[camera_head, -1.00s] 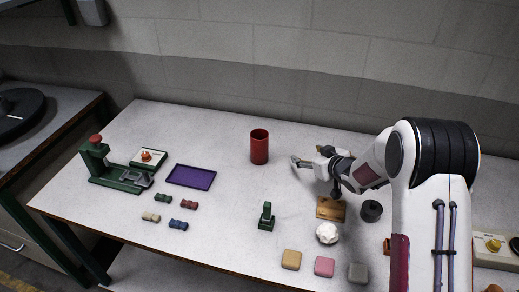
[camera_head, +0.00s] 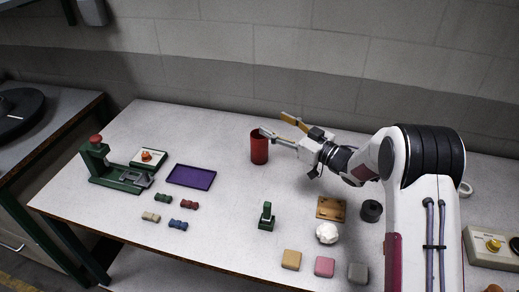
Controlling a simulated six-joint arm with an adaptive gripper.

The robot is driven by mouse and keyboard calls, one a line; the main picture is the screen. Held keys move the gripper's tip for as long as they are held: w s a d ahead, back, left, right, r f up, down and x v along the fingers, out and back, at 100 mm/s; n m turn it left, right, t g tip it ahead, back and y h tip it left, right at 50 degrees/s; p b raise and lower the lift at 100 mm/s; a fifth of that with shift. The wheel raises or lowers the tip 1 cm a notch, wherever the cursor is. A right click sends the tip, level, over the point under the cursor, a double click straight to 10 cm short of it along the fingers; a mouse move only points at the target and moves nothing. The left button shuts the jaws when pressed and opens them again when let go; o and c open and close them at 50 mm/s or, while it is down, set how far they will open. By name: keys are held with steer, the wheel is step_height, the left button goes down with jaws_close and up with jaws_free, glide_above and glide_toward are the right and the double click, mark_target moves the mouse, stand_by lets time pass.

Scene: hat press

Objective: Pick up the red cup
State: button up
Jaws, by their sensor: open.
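The red cup (camera_head: 259,149) stands upright on the table near its back edge, with its open top facing up. My gripper (camera_head: 274,125) is open, its fingers spread and pointing left toward the cup. One finger overlaps the cup's upper right side in the picture, and the other is behind and above it to the right. I cannot tell whether a finger touches the cup. Nothing is held between the fingers.
A purple tray (camera_head: 191,177) and a green press (camera_head: 113,168) stand to the left. Several small coloured blocks lie before the tray. A green stamp-like piece (camera_head: 266,216), a white lump (camera_head: 327,233) and a wooden block (camera_head: 331,208) are in front. The table around the cup is clear.

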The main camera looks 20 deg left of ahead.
mark_target(266, 139)
steer(key=shift+f, duration=0.1)
step_height(266, 139, down, 8)
steer(key=shift+r, duration=0.2)
steer(key=shift+w+a+f, duration=0.1)
steer(key=shift+w+a, duration=0.25)
steer(key=shift+a, duration=0.2)
stand_by(0.4)
steer(key=shift+x, duration=3.1)
steer(key=shift+c, duration=0.3)
steer(key=c, duration=1.6)
steer(key=shift+o, duration=0.2)
step_height(266, 139, up, 10)
